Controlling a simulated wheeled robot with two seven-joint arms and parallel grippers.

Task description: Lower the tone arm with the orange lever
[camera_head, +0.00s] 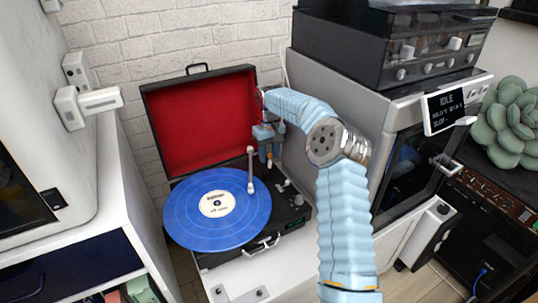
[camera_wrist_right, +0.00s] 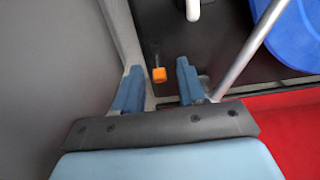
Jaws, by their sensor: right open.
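The open record player has a black case (camera_head: 290,213) and a red-lined lid (camera_head: 200,122), with a blue record (camera_head: 240,221) on it. The pale tone arm (camera_head: 250,172) stands at the record's right edge; it also shows in the right wrist view (camera_wrist_right: 247,52). The small orange lever (camera_wrist_right: 159,76) shows between my right gripper's fingertips in the right wrist view, with gaps on both sides. My right gripper (camera_head: 269,157) is open, pointing down over the deck's back right corner beside the lid. Whether the record touches the tone arm's tip is unclear. My left gripper is out of view.
A grey oven-like machine (camera_head: 337,84) with a display (camera_head: 444,108) stands close on the right, with a black amplifier (camera_head: 395,45) on top. A white cabinet (camera_head: 38,135) stands at left. A green plant (camera_head: 508,122) is at far right.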

